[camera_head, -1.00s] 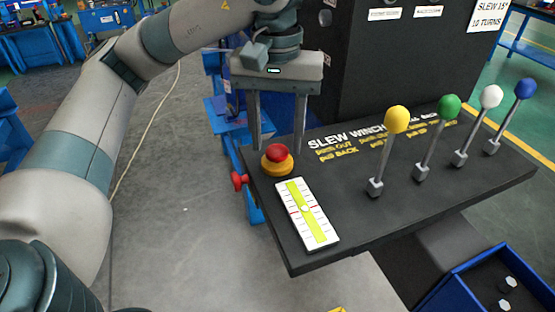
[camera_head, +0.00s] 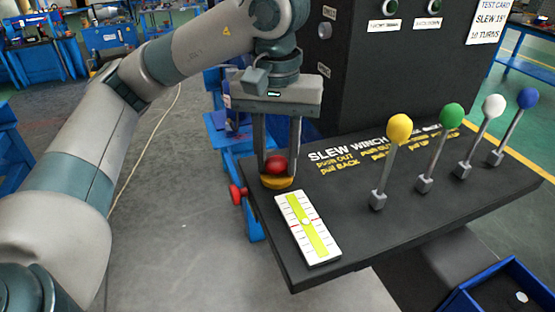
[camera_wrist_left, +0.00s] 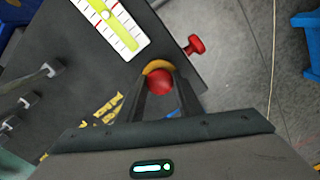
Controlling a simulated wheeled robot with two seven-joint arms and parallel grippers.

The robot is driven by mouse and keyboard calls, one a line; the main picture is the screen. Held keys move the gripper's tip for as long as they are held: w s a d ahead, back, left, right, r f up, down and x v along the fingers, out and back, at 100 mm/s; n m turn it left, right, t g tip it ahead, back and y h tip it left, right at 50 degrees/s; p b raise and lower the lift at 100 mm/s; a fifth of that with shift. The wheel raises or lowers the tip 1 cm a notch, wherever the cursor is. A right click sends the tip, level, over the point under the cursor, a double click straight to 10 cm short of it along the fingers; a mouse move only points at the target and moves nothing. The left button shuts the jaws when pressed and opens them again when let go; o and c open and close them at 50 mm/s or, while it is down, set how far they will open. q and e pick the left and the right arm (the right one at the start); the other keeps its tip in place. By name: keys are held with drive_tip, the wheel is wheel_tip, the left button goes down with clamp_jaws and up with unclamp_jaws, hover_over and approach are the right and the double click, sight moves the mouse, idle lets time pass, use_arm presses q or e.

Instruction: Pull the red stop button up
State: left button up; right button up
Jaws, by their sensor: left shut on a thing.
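The red stop button (camera_head: 276,164) has a round red head on a yellow base (camera_head: 278,182), at the near left corner of the black console (camera_head: 350,215). My left gripper (camera_head: 277,170) points down over it, with its two fingers on either side of the red head and shut on it. In the left wrist view the red head (camera_wrist_left: 160,81) sits between the fingertips, with part of the yellow base (camera_wrist_left: 158,66) behind it. My right gripper is not in view.
Levers with yellow (camera_head: 399,128), green (camera_head: 453,116), white and blue knobs stand to the right on the console. A white and yellow gauge plate (camera_head: 308,228) lies in front of the button. A red knob (camera_head: 238,194) sticks out at the console's left edge.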

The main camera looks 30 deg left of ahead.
sight(277, 160)
use_arm(q)
drive_tip(key=shift+r, duration=0.15)
drive_tip(key=shift+r+p, duration=0.3)
drive_tip(key=shift+r, duration=0.25)
drive_tip(key=o, duration=0.9)
drive_tip(key=shift+f, duration=0.1)
drive_tip(key=shift+r+p, duration=2.55)
drive_tip(key=shift+r, duration=1)
